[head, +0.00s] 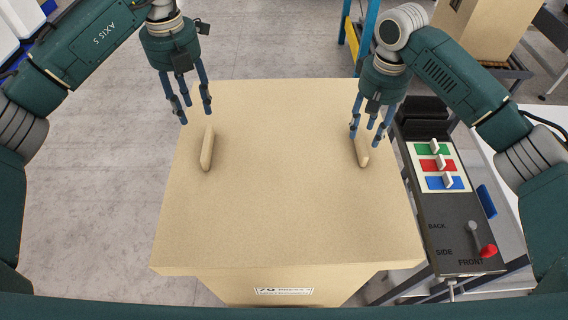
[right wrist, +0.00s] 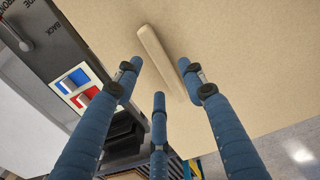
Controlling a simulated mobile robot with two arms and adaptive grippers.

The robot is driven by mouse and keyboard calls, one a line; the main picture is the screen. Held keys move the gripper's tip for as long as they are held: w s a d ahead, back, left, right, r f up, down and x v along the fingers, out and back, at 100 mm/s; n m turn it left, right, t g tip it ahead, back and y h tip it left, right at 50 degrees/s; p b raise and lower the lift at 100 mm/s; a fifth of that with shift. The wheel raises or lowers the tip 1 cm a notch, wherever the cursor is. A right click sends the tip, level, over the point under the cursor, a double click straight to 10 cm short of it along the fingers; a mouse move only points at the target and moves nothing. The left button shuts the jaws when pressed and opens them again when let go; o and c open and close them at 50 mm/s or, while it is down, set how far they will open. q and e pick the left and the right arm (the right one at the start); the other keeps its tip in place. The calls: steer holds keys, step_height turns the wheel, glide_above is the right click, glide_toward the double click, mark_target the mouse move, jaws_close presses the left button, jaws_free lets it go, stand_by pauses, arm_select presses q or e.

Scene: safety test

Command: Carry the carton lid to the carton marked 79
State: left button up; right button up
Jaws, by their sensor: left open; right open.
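The carton lid (head: 285,220) is a large tan board with two pale bar handles, and it sits on top of the carton marked 79 (head: 330,290), whose label faces me. My left gripper (head: 192,112) is open and empty above the far end of the left handle (head: 207,150). My right gripper (head: 370,135) is open, its fingers close over the far end of the right handle (head: 362,155). In the right wrist view the right handle (right wrist: 160,55) lies ahead of the spread blue fingers; I cannot tell whether they touch it.
A control box (head: 455,220) with green, red and blue switches and a red-knobbed lever stands right of the carton. Another tan carton (head: 480,25) stands at the back right. White bins (head: 20,20) show at the far left. Grey floor (head: 90,200) is clear on the left.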

step_height(320, 180, up, 8)
stand_by(0.7)
